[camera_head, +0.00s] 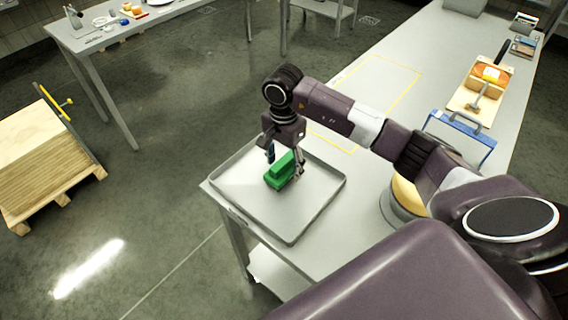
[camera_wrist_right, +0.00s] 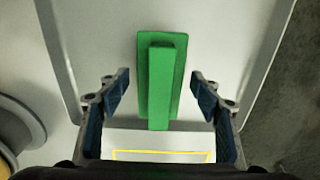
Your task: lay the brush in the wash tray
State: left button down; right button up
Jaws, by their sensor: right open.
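A green brush (camera_head: 281,172) lies in the grey wash tray (camera_head: 308,213) at the near end of the long table. In the right wrist view the brush (camera_wrist_right: 160,82) is in the middle, with the pale tray floor (camera_wrist_right: 222,45) around it. My right gripper (camera_head: 285,160) is over the tray, just above the brush. In the wrist view its two fingers (camera_wrist_right: 160,92) stand apart on either side of the brush, with a gap on each side. The brush's underside is hidden. My left gripper is not in view.
A yellow cheese wheel (camera_head: 405,195) stands right of the tray, partly hidden by my arm. A blue-framed item (camera_head: 462,137) and a wooden board with cheese (camera_head: 477,88) are farther back. A yellow outline (camera_head: 372,85) marks a clear table area. A wooden pallet (camera_head: 45,160) stands on the floor at left.

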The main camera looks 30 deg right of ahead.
aim_at(284, 160)
jog(key=shift+r, duration=0.3)
notch_tip(284, 160, up, 11)
jog(key=b, duration=0.3)
jog(key=shift+f, duration=0.2)
jog(key=shift+r, duration=0.5)
